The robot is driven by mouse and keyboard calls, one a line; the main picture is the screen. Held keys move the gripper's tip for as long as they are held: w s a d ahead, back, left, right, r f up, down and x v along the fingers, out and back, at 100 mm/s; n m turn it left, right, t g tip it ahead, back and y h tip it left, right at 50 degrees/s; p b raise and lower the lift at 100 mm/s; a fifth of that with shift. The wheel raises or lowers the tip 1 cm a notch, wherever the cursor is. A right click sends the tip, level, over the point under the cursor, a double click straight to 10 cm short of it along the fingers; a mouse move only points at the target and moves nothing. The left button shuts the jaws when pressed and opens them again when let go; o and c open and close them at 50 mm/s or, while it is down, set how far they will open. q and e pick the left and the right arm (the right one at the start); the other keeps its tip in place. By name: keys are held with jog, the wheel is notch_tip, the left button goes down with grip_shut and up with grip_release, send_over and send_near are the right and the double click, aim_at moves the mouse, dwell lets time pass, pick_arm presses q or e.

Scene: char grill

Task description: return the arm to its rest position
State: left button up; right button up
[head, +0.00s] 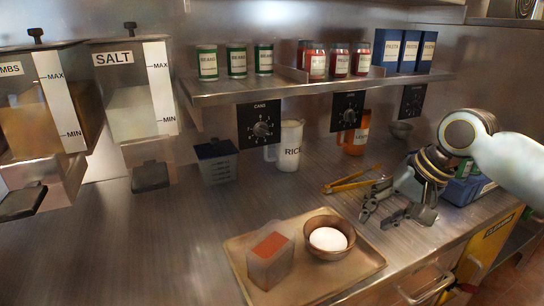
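My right arm (505,155) comes in from the right edge, white with dark and gold rings at the wrist. My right gripper (394,216) points down over the counter near its right front edge, to the right of the tray. Its fingers are spread apart and nothing shows between them. I cannot tell whether the fingertips touch the counter. My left gripper and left arm are not in view.
A tray (235,248) holds a red-topped container (268,262) and a brown bowl (337,224) with a white round item. Yellow tongs (348,183) lie behind my gripper; a blue bin (462,188) is beside it. A shelf (320,85) carries cans and boxes. The left-middle counter is clear.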

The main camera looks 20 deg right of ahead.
jog(key=s+a+f+n+h, duration=0.15)
jog(key=s+a+n, duration=0.25)
jog(key=s, duration=0.6)
jog(key=s+a+f+n+h, duration=0.15)
jog(key=s+a+n, duration=0.35)
jog(key=s, duration=0.5)
jog(key=s+d+f+g+b, duration=0.15)
jog(key=f+b, duration=0.35)
jog(key=f, duration=1.2)
jog(key=s+d+f+g+b, duration=0.15)
jog(key=f+b, duration=0.25)
jog(key=f, duration=1.4)
jog(key=s+d+f+b, duration=0.1)
jog(key=s+f+b, duration=0.6)
jog(key=s+f, duration=1.1)
notch_tip(320, 180, down, 4)
jog(key=shift+d+f+m+g+h, duration=0.15)
jog(key=shift+m+g+h, duration=0.15)
